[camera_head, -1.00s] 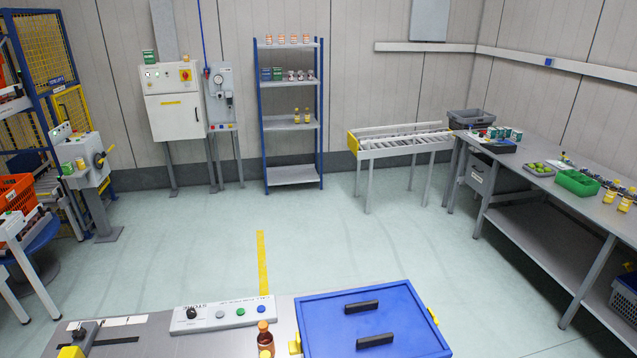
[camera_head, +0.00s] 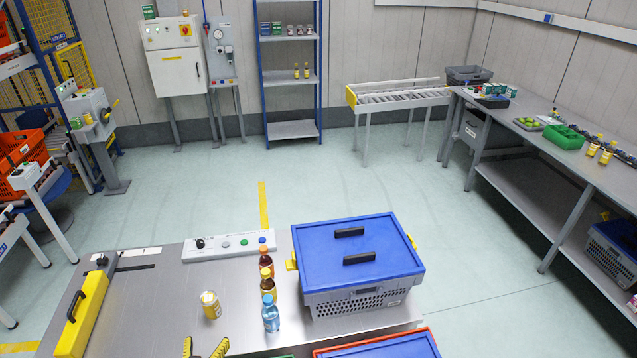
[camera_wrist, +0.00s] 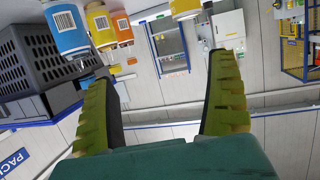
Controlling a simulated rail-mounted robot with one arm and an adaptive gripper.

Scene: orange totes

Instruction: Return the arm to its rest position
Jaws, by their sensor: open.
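My gripper (camera_head: 206,347) shows only by its yellow-green fingertips at the bottom edge of the head view, over the metal table (camera_head: 130,300). In the wrist view my gripper (camera_wrist: 168,95) has its two fingers well apart, with nothing between them. The wrist picture is upside down. My arm itself is out of the head view.
Near the fingers stand a yellow-labelled jar (camera_head: 211,305), a blue bottle (camera_head: 271,314) and two brown bottles (camera_head: 267,287). A grey crate with a blue lid (camera_head: 358,255) stands to their right. A yellow bar with a handle (camera_head: 82,312) is at left. The floor beyond is clear.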

